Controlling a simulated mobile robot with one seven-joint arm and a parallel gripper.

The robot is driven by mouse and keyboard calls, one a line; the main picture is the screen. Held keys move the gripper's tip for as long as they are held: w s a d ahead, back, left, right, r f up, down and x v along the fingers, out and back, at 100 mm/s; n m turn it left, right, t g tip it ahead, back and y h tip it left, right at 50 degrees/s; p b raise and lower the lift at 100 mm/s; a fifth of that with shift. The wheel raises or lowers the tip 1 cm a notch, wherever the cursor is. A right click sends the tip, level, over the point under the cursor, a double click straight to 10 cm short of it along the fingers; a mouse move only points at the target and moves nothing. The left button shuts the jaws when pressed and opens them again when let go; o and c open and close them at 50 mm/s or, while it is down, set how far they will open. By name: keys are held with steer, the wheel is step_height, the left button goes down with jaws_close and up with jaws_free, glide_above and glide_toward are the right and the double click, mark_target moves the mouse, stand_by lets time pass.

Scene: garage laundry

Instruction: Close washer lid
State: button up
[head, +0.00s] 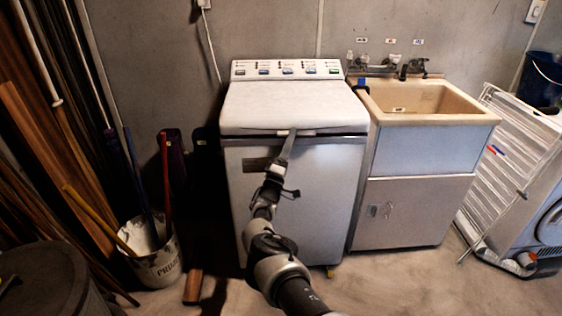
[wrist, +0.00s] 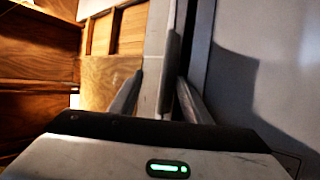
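The washer (head: 295,200) is a white top-loader against the back wall. Its lid (head: 290,105) lies flat or nearly flat over the top in the head view. A dark gap runs under the lid's front edge; I cannot tell if the lid is fully down. My gripper (head: 291,134) is at the middle of that front edge, by a small handle-like lip. In the wrist view my gripper (wrist: 160,97) has its fingers apart, with a pale edge and a grey strip (wrist: 174,62) between or just beyond them. Contact with the lid cannot be made out.
A beige sink (head: 420,100) on a cabinet stands right of the washer. A white bucket (head: 158,262) with poles and leaning wood boards (head: 60,170) are at the left. A white front-loading appliance (head: 535,225) lies at the far right. Some floor before the washer is clear.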

steer(key=p+v, duration=0.1)
steer(key=v, duration=1.2)
steer(key=shift+p, duration=0.35)
steer(key=shift+r, duration=0.15)
